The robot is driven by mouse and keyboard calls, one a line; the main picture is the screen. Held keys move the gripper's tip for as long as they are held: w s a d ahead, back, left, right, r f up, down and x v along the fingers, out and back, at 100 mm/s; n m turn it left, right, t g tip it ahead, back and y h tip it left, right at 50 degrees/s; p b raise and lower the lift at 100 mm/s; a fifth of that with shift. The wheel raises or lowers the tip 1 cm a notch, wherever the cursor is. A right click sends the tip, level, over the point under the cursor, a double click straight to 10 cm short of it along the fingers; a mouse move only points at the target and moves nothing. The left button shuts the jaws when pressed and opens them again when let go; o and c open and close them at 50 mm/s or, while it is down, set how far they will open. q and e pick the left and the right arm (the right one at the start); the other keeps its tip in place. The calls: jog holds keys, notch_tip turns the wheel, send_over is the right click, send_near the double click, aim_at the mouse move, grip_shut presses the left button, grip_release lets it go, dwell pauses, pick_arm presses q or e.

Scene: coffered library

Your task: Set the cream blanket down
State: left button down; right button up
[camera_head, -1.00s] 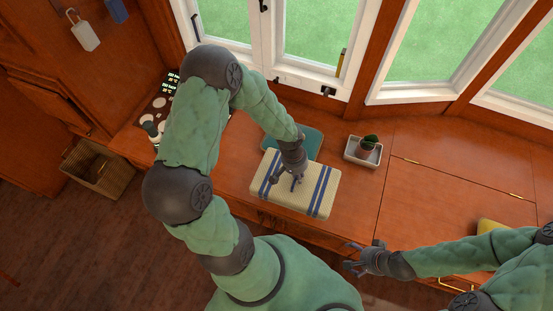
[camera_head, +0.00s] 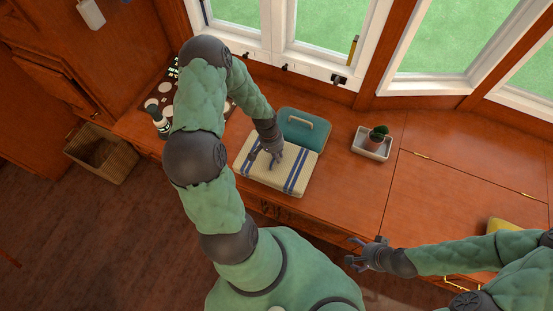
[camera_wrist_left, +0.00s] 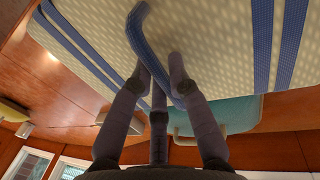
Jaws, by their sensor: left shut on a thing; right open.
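The cream blanket (camera_head: 253,176) is folded flat, with blue stripes. In the head view it is at the front of the wooden bench top, and I cannot tell whether it touches the wood. My left gripper (camera_head: 268,158) is over its middle. In the left wrist view the blanket (camera_wrist_left: 220,40) fills the top, and the left gripper's fingers (camera_wrist_left: 160,80) are closed around a raised blue strap (camera_wrist_left: 150,50) on it. My right gripper (camera_head: 358,256) is open and empty, in front of the bench edge.
A teal case with a handle (camera_head: 305,130) lies just behind the blanket. A white tray (camera_head: 372,143) with a potted cactus (camera_head: 378,133) stands to its right. A wicker basket (camera_head: 102,155) is on the floor at left. The bench top between tray and blanket is clear.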

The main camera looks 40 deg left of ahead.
pick_arm(q)
jog(key=f+b, duration=0.1)
jog(key=f, duration=0.2)
jog(key=shift+a+f+b, duration=0.2)
jog(key=shift+b, duration=0.2)
jog(key=shift+r, duration=0.1)
jog(key=c, duration=1.6)
grip_release()
jog(key=shift+f, duration=0.25)
jog(key=shift+c, duration=0.2)
jog(key=o, duration=0.4)
jog(key=shift+o, duration=0.2)
jog(key=shift+r, duration=0.1)
